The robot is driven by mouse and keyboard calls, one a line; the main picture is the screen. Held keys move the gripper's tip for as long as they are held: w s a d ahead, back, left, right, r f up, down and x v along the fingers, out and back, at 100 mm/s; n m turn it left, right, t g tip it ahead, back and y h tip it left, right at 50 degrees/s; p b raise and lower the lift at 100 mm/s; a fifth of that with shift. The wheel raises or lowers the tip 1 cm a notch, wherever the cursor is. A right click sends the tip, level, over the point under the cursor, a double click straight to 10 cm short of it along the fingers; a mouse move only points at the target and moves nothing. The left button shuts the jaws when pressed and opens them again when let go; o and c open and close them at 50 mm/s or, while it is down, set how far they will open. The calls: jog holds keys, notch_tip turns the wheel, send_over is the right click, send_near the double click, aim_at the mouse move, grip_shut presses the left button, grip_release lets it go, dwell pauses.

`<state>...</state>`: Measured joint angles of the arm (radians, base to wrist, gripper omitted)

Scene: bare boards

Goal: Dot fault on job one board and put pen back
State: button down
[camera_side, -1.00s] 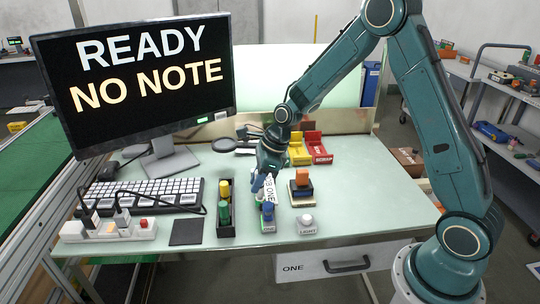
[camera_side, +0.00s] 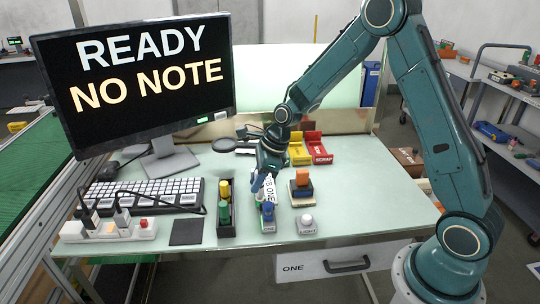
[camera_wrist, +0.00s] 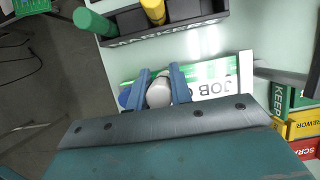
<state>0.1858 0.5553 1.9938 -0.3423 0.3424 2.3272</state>
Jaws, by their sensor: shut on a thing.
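The job one board (camera_wrist: 215,84), green with a white JOB ONE label, lies under my gripper in the wrist view. In the side view its label (camera_side: 270,188) shows just beside the fingers. My gripper (camera_wrist: 159,88) is shut on a pale grey round-ended thing (camera_wrist: 158,94) over the board. I cannot tell whether this is a pen or a part of the board. A blue rounded thing (camera_wrist: 125,97) is just left of the fingers. The black marker tray (camera_wrist: 195,27) holds a green pen (camera_wrist: 93,21) and a yellow pen (camera_wrist: 153,10). In the side view the fingers (camera_side: 262,186) partly hide the board.
The marker tray (camera_side: 226,238) stands left of the board. An orange-topped block (camera_side: 302,178) and a white-knobbed LIGHT block (camera_side: 306,221) stand to its right. Yellow and red SCRAP bins (camera_side: 318,146) are behind. The monitor (camera_side: 140,80) reads READY, NO NOTE. The right side of the table is clear.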

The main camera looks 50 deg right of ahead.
jog(key=shift+r, duration=3.45)
jog(key=w+r, duration=0.9)
jog(key=w, duration=0.4)
jog(key=shift+a+r, duration=0.25)
jog(key=shift+r, duration=0.05)
jog(key=shift+f, duration=0.1)
notch_tip(320, 180, down, 20)
jog(key=shift+r, duration=0.1)
